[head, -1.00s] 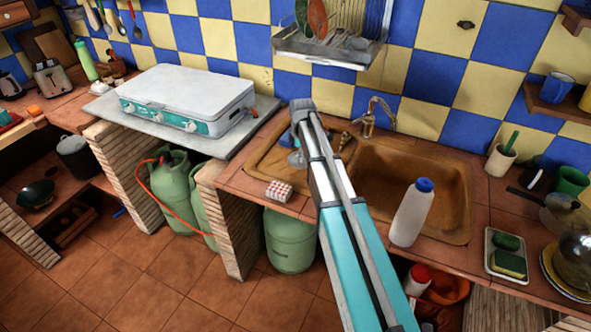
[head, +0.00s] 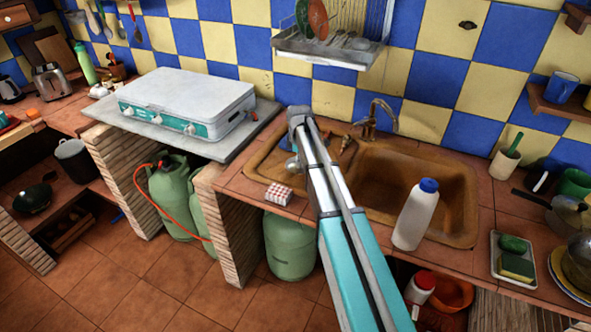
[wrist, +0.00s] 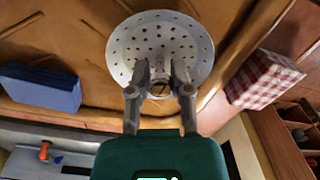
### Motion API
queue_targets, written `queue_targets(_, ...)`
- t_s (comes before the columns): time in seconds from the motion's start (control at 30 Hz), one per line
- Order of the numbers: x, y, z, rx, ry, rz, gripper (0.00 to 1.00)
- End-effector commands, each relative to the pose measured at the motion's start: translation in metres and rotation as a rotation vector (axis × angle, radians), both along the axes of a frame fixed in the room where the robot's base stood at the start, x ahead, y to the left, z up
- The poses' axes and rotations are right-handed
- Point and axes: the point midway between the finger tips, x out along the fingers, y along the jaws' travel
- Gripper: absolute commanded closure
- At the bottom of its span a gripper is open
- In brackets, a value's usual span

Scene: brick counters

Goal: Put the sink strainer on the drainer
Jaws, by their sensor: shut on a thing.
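The sink strainer (wrist: 160,38) is a round white dish with small dark holes, seen large in the wrist view. My gripper (wrist: 161,80) is shut on its middle at the near side. In the head view only a small pale part of the strainer (head: 291,164) shows below the arm's end, over the brown drainer (head: 259,163) left of the sink basin. The drainer's brown surface (wrist: 65,45) lies behind the strainer in the wrist view. I cannot tell whether the strainer touches it. The arm hides part of the drainer.
A red-and-white checked box (head: 278,194) stands near the drainer's front edge. A blue block (wrist: 42,88) lies on the other side in the wrist view. The sink basin (head: 440,195), tap (head: 372,118) and white bottle (head: 415,216) are to the right. A dish rack (head: 325,52) hangs above.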

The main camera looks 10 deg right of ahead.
Motion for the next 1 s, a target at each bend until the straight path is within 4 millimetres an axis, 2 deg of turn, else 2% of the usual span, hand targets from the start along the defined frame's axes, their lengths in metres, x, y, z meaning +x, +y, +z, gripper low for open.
queue_targets(0.03, -0.001, 0.0, -0.009, 0.0, 0.0, 0.0, 1.0)
queue_targets(0.27, -0.001, 0.0, -0.024, 0.0, 0.0, 0.0, 1.0)
queue_targets(0.87, -0.001, -0.001, -0.03, 0.0, 0.0, -0.001, 1.0)
queue_targets(0.9, -0.001, -0.001, -0.029, 0.0, 0.0, -0.001, 0.67)
queue_targets(1.0, -0.001, -0.001, -0.029, 0.0, 0.0, -0.001, 0.49)
